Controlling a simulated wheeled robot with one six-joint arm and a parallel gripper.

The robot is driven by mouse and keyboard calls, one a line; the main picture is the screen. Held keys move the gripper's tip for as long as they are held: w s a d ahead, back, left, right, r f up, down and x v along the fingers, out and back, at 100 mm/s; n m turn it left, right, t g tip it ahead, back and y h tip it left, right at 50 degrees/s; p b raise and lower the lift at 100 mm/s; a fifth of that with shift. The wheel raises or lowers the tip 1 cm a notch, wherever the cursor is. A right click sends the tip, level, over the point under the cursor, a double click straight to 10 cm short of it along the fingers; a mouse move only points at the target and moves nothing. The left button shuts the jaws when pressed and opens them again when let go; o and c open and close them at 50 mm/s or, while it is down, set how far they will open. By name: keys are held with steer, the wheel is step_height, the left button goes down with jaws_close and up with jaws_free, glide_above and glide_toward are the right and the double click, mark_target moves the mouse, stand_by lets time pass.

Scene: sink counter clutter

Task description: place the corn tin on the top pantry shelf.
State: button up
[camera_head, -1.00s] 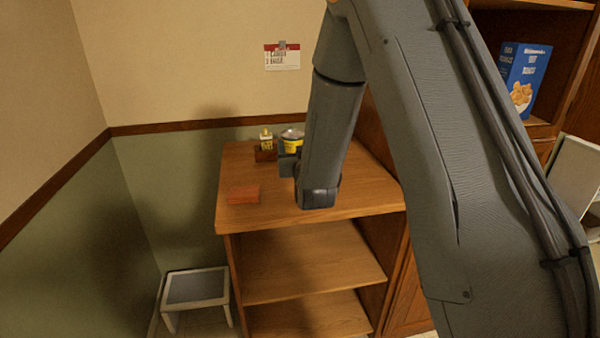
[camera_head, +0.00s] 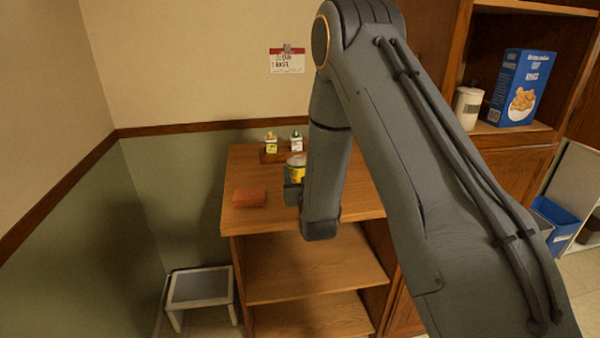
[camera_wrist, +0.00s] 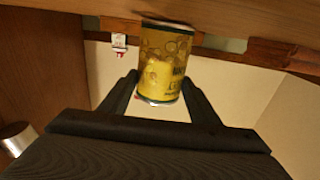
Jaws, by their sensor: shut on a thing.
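The corn tin (camera_head: 297,174) is yellow with a pale metal lid and stands out over the wooden counter in the head view. In the wrist view the corn tin (camera_wrist: 163,62) appears upside down, with its yellow printed label between the two dark fingers. My gripper (camera_wrist: 159,82) is shut on the tin's sides; in the head view my gripper (camera_head: 293,193) is partly hidden by my arm. The tin's base is close to the wood, and I cannot tell whether it touches. An open wooden shelf (camera_head: 510,132) at the right holds a cereal box.
A blue cereal box (camera_head: 522,88) and a white canister (camera_head: 467,107) occupy that shelf. Two small bottles (camera_head: 271,143) (camera_head: 296,141) stand at the counter's back. An orange-red block (camera_head: 249,198) lies on the counter's left. A low stool (camera_head: 199,288) stands at lower left.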

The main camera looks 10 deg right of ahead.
steer(key=o, duration=1.2)
steer(key=shift+f, duration=0.15)
steer(key=o, duration=0.4)
